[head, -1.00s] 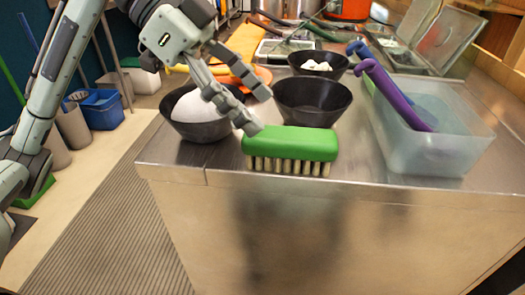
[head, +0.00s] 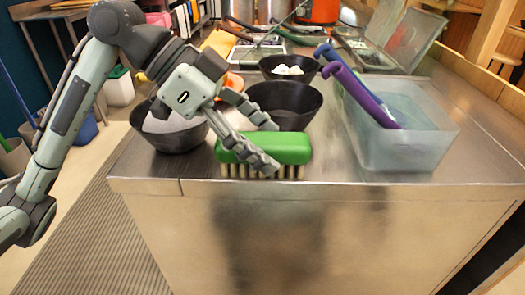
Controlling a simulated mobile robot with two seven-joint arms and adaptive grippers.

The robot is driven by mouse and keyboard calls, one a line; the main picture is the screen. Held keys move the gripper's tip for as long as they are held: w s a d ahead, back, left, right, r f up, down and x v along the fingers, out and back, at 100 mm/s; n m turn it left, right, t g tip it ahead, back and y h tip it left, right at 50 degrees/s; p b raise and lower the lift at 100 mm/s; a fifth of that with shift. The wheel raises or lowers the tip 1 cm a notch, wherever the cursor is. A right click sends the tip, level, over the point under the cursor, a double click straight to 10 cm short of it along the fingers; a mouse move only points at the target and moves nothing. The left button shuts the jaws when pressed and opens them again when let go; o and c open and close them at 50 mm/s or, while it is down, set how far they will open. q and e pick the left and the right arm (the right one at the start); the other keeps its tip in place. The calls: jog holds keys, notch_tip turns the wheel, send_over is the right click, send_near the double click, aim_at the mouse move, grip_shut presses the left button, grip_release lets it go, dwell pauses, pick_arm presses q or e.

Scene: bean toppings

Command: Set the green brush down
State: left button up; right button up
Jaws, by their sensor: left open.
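The green brush (head: 290,148) lies bristles down on the steel counter, near its front edge. My left gripper (head: 270,146) is open, with its fingers over the left part of the brush. One finger overlaps the brush's front side and the other ends near its top back edge. I cannot tell whether they touch it. My right gripper is not in view.
A dark bowl with white contents (head: 172,135) is left of the brush, partly behind my gripper. An empty dark bowl (head: 288,101) is behind the brush. The steel counter (head: 330,165) is bare between brush and bin.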

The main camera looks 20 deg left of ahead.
pick_arm(q)
jog(key=c, duration=1.4)
jog(key=shift+r, duration=0.15)
jog(key=shift+c, duration=0.2)
